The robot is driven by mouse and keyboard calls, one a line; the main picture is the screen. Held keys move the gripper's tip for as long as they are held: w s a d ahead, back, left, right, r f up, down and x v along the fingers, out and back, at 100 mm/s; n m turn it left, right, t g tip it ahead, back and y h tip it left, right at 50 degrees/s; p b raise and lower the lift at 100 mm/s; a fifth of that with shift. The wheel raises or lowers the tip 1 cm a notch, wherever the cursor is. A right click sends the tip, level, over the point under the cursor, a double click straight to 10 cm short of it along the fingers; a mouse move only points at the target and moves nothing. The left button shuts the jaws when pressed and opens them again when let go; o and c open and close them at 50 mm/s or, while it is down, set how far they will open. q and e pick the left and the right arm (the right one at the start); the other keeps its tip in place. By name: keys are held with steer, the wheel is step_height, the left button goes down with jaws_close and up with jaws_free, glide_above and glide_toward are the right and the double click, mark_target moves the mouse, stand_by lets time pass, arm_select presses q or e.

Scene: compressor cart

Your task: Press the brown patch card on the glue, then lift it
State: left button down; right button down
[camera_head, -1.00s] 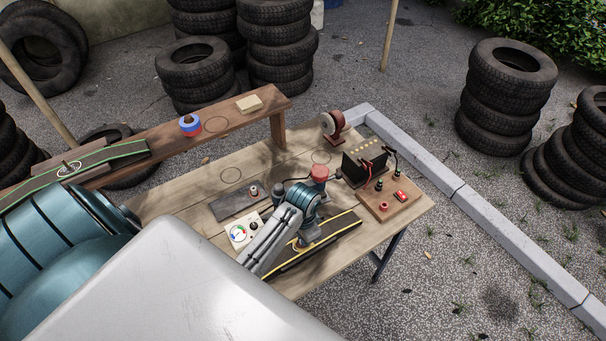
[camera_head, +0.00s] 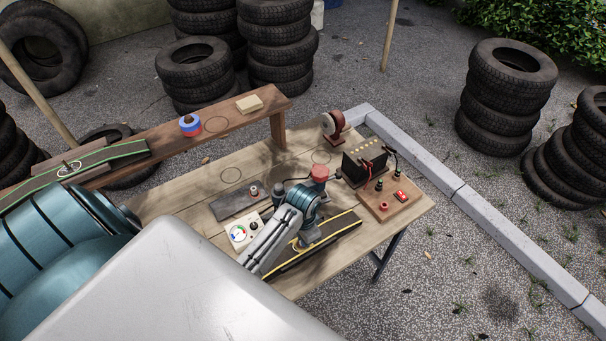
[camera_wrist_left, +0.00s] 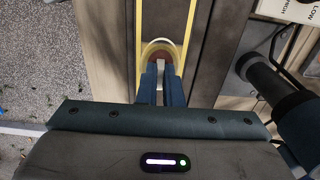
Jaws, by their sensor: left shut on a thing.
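The dark strip with yellow edge lines (camera_head: 335,231) lies at the front of the wooden bench and also shows in the left wrist view (camera_wrist_left: 207,45). A pale ring is marked on it. My left gripper (camera_wrist_left: 161,68) points down at this ring, its blue fingers close together and shut on the brown patch card (camera_wrist_left: 158,56). Only a small brownish part of the card shows past the fingertips, inside the ring. I cannot tell whether it touches the strip, and the glue is not distinguishable. In the head view my left gripper (camera_head: 303,241) hides the card. My right gripper is not in view.
Beside the strip stand a white gauge box (camera_head: 241,233) and a grey board (camera_head: 232,204). A shelf (camera_head: 215,139) holds a green-lined strip and blue tape.

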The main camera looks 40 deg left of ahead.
arm_select(q)
steer(key=c, duration=1)
jaws_free()
steer(key=shift+c, duration=0.2)
steer(key=shift+r, duration=2)
jaws_close()
